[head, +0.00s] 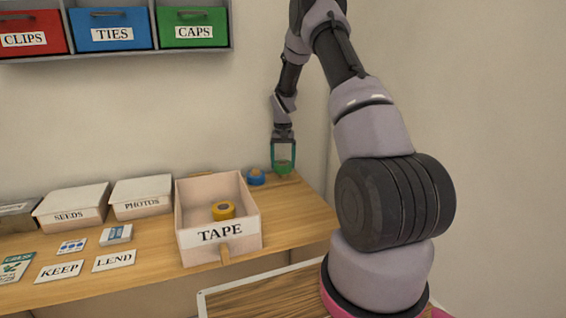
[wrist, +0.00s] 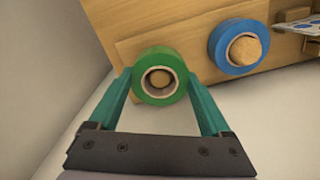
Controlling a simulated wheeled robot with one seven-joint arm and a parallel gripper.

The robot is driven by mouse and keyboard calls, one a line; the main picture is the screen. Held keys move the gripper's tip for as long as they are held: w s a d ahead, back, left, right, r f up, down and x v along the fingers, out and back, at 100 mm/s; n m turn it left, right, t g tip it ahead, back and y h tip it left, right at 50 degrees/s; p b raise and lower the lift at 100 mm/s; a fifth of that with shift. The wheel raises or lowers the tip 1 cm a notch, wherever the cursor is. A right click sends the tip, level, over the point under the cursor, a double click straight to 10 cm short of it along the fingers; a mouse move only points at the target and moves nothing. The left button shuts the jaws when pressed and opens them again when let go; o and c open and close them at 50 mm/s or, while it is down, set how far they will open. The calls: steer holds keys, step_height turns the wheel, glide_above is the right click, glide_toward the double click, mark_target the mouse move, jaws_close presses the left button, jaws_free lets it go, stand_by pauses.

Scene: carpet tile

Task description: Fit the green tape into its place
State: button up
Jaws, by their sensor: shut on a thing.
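The green tape (head: 284,168) is a ring-shaped roll at the back right end of the wooden shelf. My gripper (head: 283,160) points down, with its teal fingers closed on either side of the roll. In the wrist view the green tape (wrist: 146,88) sits between the fingertips of my gripper (wrist: 158,80), its pale core facing the camera. Something tan shows inside the core; I cannot tell if it is a peg or the wood below. The blue tape (head: 256,177) lies just left, also with a tan centre in the wrist view (wrist: 242,50). I cannot tell whether the green tape touches the wood.
An open box labelled TAPE (head: 220,235) stands at the front, holding a yellow tape (head: 223,210). Boxes labelled SEEDS (head: 72,200) and PHOTOS (head: 141,190) stand further left. KEEP (head: 60,271) and LEND (head: 114,261) cards lie in front. The shelf's right end is mostly bare.

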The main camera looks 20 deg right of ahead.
steer(key=shift+f, duration=1.25)
stand_by(0.8)
steer(key=o, duration=1.2)
step_height(320, 180, up, 11)
steer(key=s+a+r+t, duration=0.25)
steer(key=s+r, duration=0.45)
steer(key=r, duration=0.4)
steer(key=s+a+r+t, duration=0.1)
steer(key=s+a+r, duration=0.3)
steer(key=s+r, duration=0.45)
steer(key=s+a+r+t, duration=0.1)
steer(key=s+r, duration=0.1)
steer(key=s, duration=0.5)
steer(key=s+a+r+t+y, duration=0.1)
steer(key=s+a+r, duration=0.1)
steer(key=s, duration=0.5)
steer(key=s+a+r+t+y, duration=0.1)
steer(key=s+r, duration=0.1)
steer(key=s, duration=0.5)
steer(key=shift+s+a+r+t, duration=0.35)
steer(key=shift+s, duration=0.05)
